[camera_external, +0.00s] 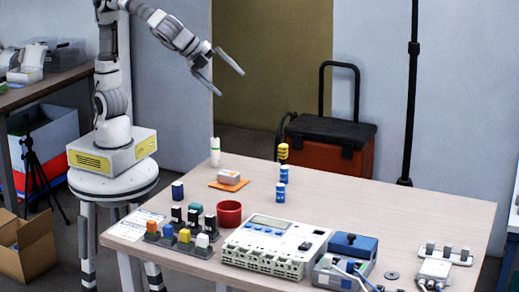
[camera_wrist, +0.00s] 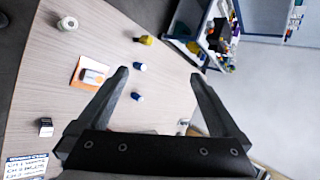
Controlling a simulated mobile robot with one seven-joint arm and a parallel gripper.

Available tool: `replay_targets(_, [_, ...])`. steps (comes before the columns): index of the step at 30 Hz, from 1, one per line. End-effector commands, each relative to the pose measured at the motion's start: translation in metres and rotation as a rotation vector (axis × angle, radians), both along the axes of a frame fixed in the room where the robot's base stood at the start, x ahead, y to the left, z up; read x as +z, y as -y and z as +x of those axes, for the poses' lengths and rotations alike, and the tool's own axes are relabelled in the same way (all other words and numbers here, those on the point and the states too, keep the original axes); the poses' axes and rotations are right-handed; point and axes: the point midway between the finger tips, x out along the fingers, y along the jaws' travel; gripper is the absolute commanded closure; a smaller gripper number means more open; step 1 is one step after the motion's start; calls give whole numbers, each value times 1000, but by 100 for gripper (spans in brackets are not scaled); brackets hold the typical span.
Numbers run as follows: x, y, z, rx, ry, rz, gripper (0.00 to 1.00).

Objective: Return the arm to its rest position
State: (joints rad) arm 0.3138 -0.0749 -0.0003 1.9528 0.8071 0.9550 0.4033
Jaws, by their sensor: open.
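My gripper (camera_external: 231,83) is open and empty, raised in the air above the far left side of the table (camera_external: 400,200). In the wrist view, my gripper (camera_wrist: 160,73) shows its two fingers spread wide with nothing between them but the tabletop far below. My arm is bent, with its forearm reaching right and downward from the upright column on the round white stand. No part of the arm touches the table or the things on it.
A white-green bottle (camera_external: 215,152), an orange pad (camera_external: 229,184) with a small box, blue cylinders (camera_external: 281,192) and a yellow-black piece (camera_external: 283,152) stand below. A red cup (camera_external: 229,213) and a grey device (camera_external: 275,243) are nearer. Air around the gripper is clear.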

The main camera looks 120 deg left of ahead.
Motion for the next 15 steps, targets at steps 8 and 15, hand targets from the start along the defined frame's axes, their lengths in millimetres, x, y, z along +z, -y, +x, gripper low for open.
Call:
replay_targets(8, [41,-46,-71,211,241,-305,0])
replay_targets(15, [-17,-36,-166,562,230,-718,0])
